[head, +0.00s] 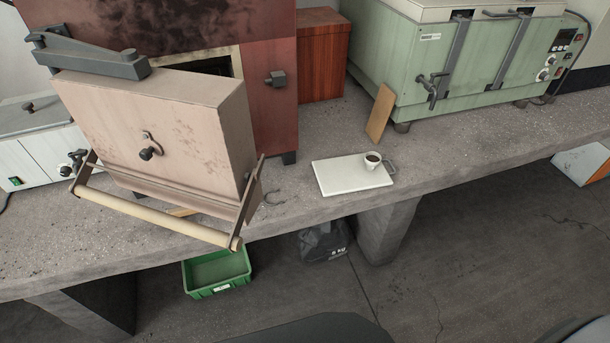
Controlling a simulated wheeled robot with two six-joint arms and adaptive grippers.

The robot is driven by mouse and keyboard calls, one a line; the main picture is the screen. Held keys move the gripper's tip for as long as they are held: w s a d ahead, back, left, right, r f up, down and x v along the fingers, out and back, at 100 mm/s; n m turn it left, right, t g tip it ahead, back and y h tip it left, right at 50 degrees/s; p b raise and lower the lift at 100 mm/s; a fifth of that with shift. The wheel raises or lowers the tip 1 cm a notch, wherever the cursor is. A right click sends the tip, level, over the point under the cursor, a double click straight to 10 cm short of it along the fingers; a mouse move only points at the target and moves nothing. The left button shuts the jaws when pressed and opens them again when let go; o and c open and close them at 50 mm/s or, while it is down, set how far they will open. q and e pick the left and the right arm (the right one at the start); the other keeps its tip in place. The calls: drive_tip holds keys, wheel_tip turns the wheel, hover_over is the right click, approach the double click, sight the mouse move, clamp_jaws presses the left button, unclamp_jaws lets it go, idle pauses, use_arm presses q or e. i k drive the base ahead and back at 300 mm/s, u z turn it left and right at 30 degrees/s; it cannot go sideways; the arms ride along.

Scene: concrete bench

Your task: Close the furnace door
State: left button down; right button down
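The furnace (273,110) is a dark red box standing on the bench at the left of the head view. Its door (195,125) is a thick, pale pinkish block with a small knob, and it stands open, swung out toward me from a dark grey hinge arm (88,55) at its upper left. A dark strip of the opening shows behind the door's top edge; the rest is hidden by the door. A long pale wooden bar handle (150,217) on metal brackets runs along the door's bottom front. Neither gripper is in view.
The concrete bench (450,150) holds a white board (335,180) with a cup (372,160) right of the door. A green oven (460,65) stands right, and a green crate (217,272) sits on the floor.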

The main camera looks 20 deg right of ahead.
sight(201, 124)
drive_tip(key=z, duration=1.75)
drive_tip(key=k, duration=0.85)
drive_tip(key=u, duration=2.45)
